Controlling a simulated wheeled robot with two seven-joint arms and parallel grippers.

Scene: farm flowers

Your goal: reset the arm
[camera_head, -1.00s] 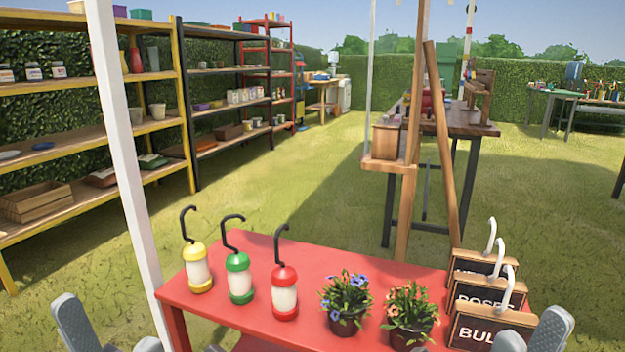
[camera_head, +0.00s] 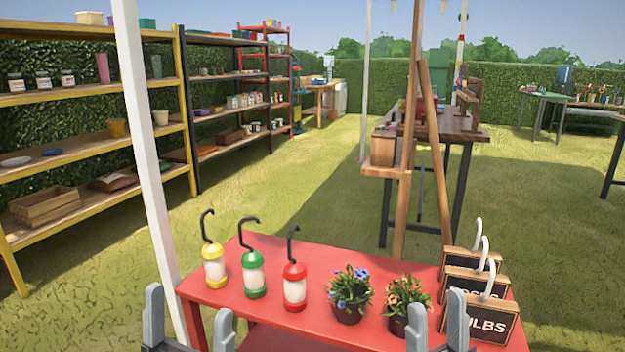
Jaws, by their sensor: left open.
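My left gripper (camera_head: 188,322) is at the lower left, at the near left corner of the red table (camera_head: 335,262). Its two grey fingers point up and stand apart, with nothing between them. My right gripper (camera_head: 436,312) is at the lower right, in front of the orange-flowered pot and the signs. Its grey fingers also stand apart and hold nothing visible. Part of both grippers is cut off by the lower edge.
Shelves (camera_head: 95,150) line the left. Grass (camera_head: 290,190) is open behind.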

